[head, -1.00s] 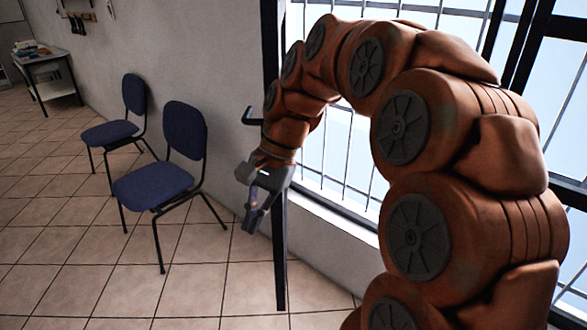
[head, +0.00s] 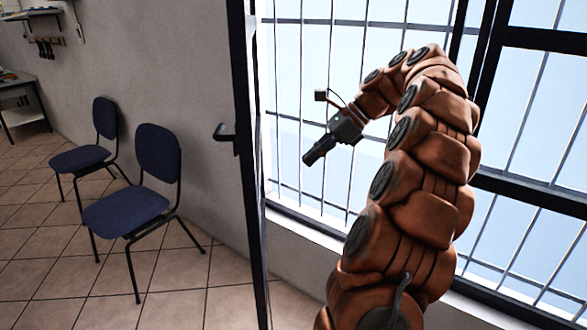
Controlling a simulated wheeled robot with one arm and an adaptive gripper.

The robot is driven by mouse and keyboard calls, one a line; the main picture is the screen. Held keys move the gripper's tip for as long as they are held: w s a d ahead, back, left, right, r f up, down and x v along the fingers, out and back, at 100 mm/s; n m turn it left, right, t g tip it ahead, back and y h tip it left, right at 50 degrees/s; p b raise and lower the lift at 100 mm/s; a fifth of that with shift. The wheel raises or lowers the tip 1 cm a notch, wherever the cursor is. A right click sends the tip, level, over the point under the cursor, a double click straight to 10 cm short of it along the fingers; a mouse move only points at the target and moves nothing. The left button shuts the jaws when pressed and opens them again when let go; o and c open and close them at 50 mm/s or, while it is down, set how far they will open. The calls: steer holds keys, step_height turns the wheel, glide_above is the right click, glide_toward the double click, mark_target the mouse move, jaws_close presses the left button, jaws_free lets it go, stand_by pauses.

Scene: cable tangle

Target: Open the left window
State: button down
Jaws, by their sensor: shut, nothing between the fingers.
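The left window's dark-framed leaf (head: 250,200) stands swung into the room, seen nearly edge-on left of centre in the head view. Its black handle (head: 225,133) sticks out to the left at mid-height. The opening to its right shows white bars against a bright outside. My gripper (head: 309,158) is shut and empty. It is right of the leaf in the picture, in front of the barred opening, pointing down and left. A gap shows between it and the leaf, and it is not on the handle. The leaf's top and bottom ends are out of frame.
Two blue chairs, one nearer (head: 128,210) and one farther (head: 80,158), stand by the grey wall at left. A dark window post (head: 478,90) and another barred pane (head: 540,130) are at right. Tiled floor is free in front of the chairs.

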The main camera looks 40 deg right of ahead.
steer(key=w+a+r+x, duration=0.1)
steer(key=r+x, duration=0.1)
steer(key=x, duration=1)
steer(key=shift+a+p, duration=0.4)
steer(key=shift+w, duration=0.1)
